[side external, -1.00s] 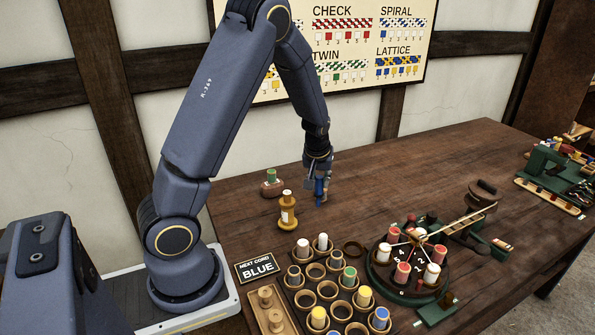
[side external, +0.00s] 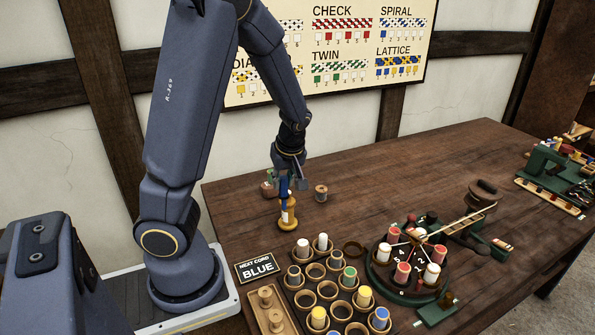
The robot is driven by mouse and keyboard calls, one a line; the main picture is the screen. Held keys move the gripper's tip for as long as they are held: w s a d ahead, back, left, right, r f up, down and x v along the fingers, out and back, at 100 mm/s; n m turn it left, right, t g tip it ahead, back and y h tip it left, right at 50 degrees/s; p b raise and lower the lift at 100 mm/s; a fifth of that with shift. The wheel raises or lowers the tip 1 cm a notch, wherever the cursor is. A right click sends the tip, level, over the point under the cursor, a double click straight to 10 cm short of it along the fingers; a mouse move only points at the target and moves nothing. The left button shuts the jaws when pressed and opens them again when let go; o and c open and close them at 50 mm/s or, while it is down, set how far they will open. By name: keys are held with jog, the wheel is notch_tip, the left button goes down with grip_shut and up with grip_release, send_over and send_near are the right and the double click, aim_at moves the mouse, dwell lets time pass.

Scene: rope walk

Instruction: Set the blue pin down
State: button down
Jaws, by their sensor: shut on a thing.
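The blue pin (side external: 285,194) is upright in my gripper (side external: 288,183), above the back half of the table. In the side external view its lower end overlaps the top of a turned yellow-wood stand (side external: 287,221) with a white label. I cannot tell whether the pin touches the stand, sits in it or is in front of it. My gripper is shut on the pin, and its fingers partly hide the pin's top.
A small wooden spool (side external: 321,194) stands to the right. A stand with a green top (side external: 267,187) is partly hidden behind my gripper. The cup rack (side external: 302,298), the "NEXT CORD BLUE" sign (side external: 257,267) and the round braiding disc (side external: 380,283) are nearer. The table's back right (side external: 420,165) is clear.

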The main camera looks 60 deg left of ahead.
jog(key=s+a+f+n+g+h, duration=0.1)
jog(key=s+a+f+n+g, duration=0.25)
jog(key=s+a+n, duration=0.6)
notch_tip(320, 180, down, 8)
jog(key=shift+w+d, duration=0.2)
jog(key=shift+w, duration=0.1)
jog(key=shift+f, duration=0.2)
jog(key=c, duration=1)
grip_release()
jog(key=shift+o, duration=0.2)
jog(key=shift+r, duration=0.1)
